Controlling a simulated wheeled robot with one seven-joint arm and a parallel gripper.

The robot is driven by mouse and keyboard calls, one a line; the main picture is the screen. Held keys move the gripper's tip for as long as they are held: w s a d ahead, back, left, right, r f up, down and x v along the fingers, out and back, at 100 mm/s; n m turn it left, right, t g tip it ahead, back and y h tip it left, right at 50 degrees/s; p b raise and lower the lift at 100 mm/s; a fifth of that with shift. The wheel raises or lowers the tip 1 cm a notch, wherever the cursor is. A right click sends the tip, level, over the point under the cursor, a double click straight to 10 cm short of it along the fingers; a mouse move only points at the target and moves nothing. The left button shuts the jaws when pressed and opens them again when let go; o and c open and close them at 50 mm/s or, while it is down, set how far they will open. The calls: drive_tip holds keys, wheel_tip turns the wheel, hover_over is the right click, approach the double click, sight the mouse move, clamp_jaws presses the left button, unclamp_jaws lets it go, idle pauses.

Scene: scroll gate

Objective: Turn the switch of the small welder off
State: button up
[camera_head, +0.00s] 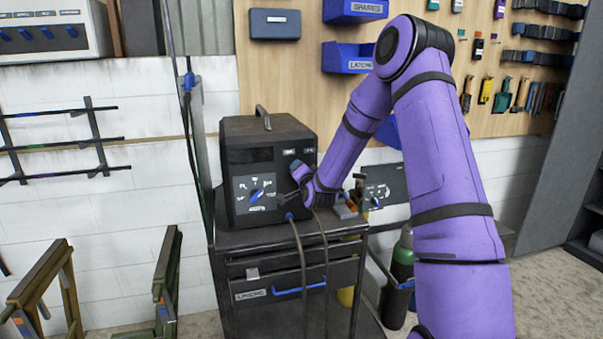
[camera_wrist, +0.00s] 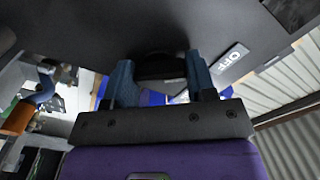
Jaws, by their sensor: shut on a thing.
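The small welder (camera_head: 268,150) is a black box with a top handle, standing on a dark cart in the head view. Its front has a dial plate with a blue pointer knob (camera_head: 257,195). My gripper (camera_head: 290,190) is at the right part of that front and hides what lies behind it. In the wrist view my gripper's blue fingers (camera_wrist: 157,85) are shut on a black switch (camera_wrist: 158,66) on a dark panel. A white OFF label (camera_wrist: 233,57) is to the right of the switch. The switch's exact turn angle is hard to tell.
The cart (camera_head: 330,235) has a drawer with a blue handle, and cables hang down its front. Another dark panel with a blue knob (camera_head: 376,200) is right of my wrist. A green gas cylinder (camera_head: 402,260) stands right of the cart. Metal stands (camera_head: 167,280) are at left.

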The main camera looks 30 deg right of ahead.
idle(0.5)
drive_tip(key=o, duration=0.9)
drive_tip(key=shift+o, duration=0.2)
drive_tip(key=shift+s, duration=0.1)
drive_tip(key=v, duration=1)
drive_tip(key=shift+s, duration=0.3)
drive_tip(key=shift+a+r, duration=0.1)
drive_tip(key=shift+a, duration=0.05)
